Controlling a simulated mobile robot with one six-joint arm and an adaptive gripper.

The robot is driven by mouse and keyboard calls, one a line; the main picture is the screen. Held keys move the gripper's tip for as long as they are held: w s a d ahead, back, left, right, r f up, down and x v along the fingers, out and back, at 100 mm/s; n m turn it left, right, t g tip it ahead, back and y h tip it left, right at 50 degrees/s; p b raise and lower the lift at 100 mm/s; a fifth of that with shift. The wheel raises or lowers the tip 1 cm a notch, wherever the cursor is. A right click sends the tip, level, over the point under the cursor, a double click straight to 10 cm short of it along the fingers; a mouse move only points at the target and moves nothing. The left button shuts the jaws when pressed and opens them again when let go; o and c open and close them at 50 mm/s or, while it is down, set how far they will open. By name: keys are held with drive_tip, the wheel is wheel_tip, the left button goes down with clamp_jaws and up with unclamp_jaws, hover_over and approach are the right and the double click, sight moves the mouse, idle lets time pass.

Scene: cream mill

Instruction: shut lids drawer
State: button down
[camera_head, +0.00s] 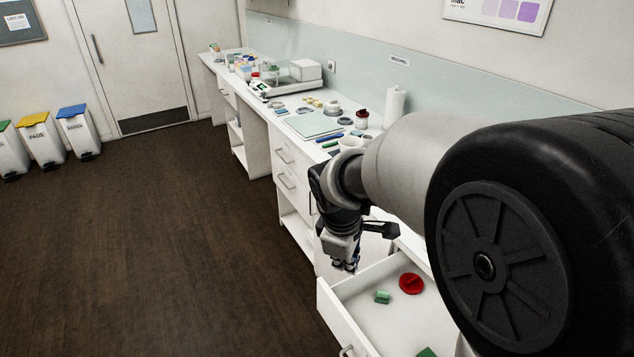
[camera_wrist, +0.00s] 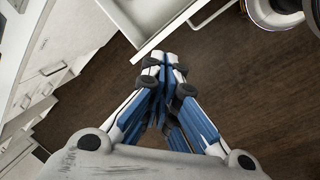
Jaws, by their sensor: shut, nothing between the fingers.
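The lids drawer (camera_head: 339,314) stands pulled out from the counter at the lower right of the head view. A red lid (camera_head: 411,283) and a green piece (camera_head: 382,297) lie inside it, with another green thing partly hidden by my arm. The drawer's handle (camera_head: 346,351) shows at the bottom edge. My gripper (camera_head: 345,266) hangs beside the drawer's far side and is shut and empty. In the wrist view my gripper (camera_wrist: 165,62) points toward the drawer's white wall (camera_wrist: 160,48), close to it. I cannot tell whether they touch.
A long white counter (camera_head: 318,126) runs back along the wall, crowded with small items. Other drawers (camera_head: 284,168) in it look shut. Several bins (camera_head: 77,130) stand by the door at the far left. The dark floor (camera_head: 160,230) left of the counter is clear.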

drive_tip(key=w+a+f+n, duration=0.2)
drive_tip(key=a+f+n, duration=0.2)
drive_tip(key=f, duration=0.4)
drive_tip(key=w+a+f+n+g+h+p, duration=0.1)
drive_tip(key=w+a+f+n, duration=0.2)
drive_tip(key=f, duration=0.6)
drive_tip(key=w+a+f+n, duration=0.1)
drive_tip(key=a+f+n, duration=0.3)
drive_tip(key=f, duration=0.4)
drive_tip(key=w+d+f+b, duration=0.2)
drive_tip(key=d+f, duration=0.3)
drive_tip(key=f, duration=0.4)
drive_tip(key=shift+w+f+b, duration=0.35)
drive_tip(key=shift+w, duration=0.3)
drive_tip(key=shift+d, duration=0.15)
